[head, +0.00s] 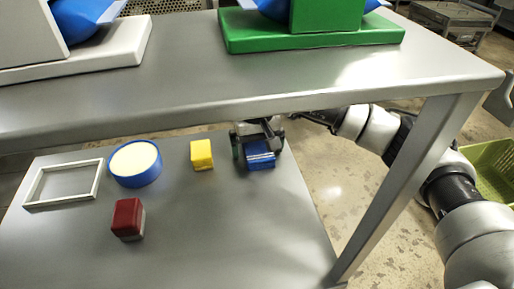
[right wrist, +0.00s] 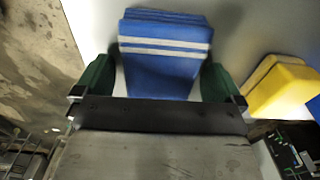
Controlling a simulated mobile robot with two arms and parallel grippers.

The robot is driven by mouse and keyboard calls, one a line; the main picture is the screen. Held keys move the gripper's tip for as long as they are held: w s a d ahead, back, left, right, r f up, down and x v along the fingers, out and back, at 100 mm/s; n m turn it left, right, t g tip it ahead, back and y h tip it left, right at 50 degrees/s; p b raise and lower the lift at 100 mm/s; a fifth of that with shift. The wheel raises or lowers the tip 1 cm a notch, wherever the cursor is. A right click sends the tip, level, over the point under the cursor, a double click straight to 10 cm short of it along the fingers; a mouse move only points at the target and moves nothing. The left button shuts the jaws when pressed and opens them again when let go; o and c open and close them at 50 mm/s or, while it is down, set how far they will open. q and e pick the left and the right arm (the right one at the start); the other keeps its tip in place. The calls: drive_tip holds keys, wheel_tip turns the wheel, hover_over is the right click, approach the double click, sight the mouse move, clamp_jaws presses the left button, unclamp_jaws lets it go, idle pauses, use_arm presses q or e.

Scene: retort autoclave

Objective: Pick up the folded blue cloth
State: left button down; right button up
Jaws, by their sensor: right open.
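The folded blue cloth (head: 259,156) lies on the lower shelf (head: 75,240) of a metal table, right of a yellow block. In the right wrist view the cloth (right wrist: 163,50) shows as a layered blue stack with two pale stripes. My right gripper (head: 258,145) reaches in from the right under the upper shelf and is at the cloth. Its green fingers (right wrist: 157,85) are apart, one on each side of the cloth's near end. I cannot tell whether they touch it. My left gripper is not in view.
On the lower shelf are a yellow block (head: 201,154), a red block (head: 128,219), a round blue-rimmed container (head: 135,164) and a white frame (head: 63,184). The upper shelf (head: 200,80) hangs above, with a table leg (head: 405,190) at right. A green crate (head: 493,170) stands at far right.

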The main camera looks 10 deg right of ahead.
drive_tip(key=shift+c, duration=0.3)
drive_tip(key=c, duration=0.9)
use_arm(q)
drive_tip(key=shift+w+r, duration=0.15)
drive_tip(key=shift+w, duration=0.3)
use_arm(e)
drive_tip(key=shift+c, duration=0.2)
drive_tip(key=shift+r, duration=0.15)
